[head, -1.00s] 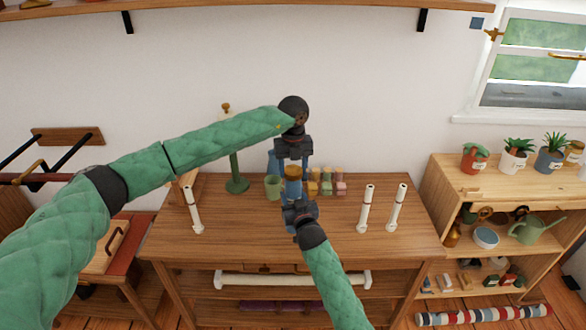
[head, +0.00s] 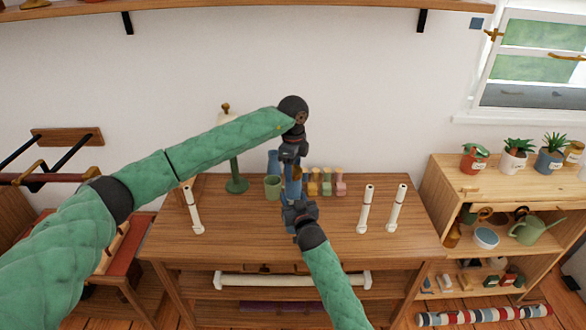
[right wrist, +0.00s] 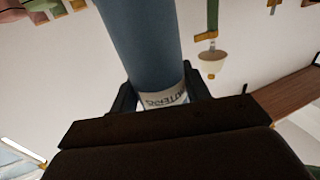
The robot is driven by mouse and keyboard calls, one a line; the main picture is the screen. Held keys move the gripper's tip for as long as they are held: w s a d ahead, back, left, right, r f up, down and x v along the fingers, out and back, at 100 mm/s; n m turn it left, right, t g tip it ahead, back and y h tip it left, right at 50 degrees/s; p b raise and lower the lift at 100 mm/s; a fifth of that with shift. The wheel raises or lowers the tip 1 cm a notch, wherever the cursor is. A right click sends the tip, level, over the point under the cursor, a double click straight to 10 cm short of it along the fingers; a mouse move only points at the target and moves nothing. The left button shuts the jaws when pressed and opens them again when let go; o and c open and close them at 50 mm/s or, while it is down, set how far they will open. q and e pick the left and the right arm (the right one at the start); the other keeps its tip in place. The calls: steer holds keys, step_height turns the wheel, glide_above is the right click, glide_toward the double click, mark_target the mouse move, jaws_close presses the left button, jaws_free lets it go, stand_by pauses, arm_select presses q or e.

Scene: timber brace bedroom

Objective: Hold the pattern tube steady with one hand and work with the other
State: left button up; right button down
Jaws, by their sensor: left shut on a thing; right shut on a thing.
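The pattern tube (head: 293,189) is blue and stands upright above the wooden table in the head view. In the right wrist view the tube (right wrist: 142,42) shows a white label (right wrist: 162,97) with dark letters, partly covered. My right gripper (head: 296,203) is shut on the tube low down, with a finger on each side of it. My left gripper (head: 293,165) is shut at the tube's top end, directly above the right one. The brown cap there is mostly hidden by the left gripper, so its seating on the tube cannot be seen.
A green cup (head: 272,188) and a blue object (head: 273,162) stand close left of the tube. Several colored blocks (head: 327,187) are close right. White posts (head: 364,209) rise from the table (head: 250,243) on both sides. A plant shelf (head: 490,173) is at right.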

arm_select(q)
steer(key=shift+r, duration=0.7)
arm_select(e)
steer(key=shift+f, duration=0.1)
arm_select(q)
steer(key=shift+r, duration=0.35)
steer(key=shift+r, duration=0.1)
stand_by(0.3)
steer(key=shift+r, duration=2)
arm_select(e)
steer(key=c, duration=0.6)
jaws_free()
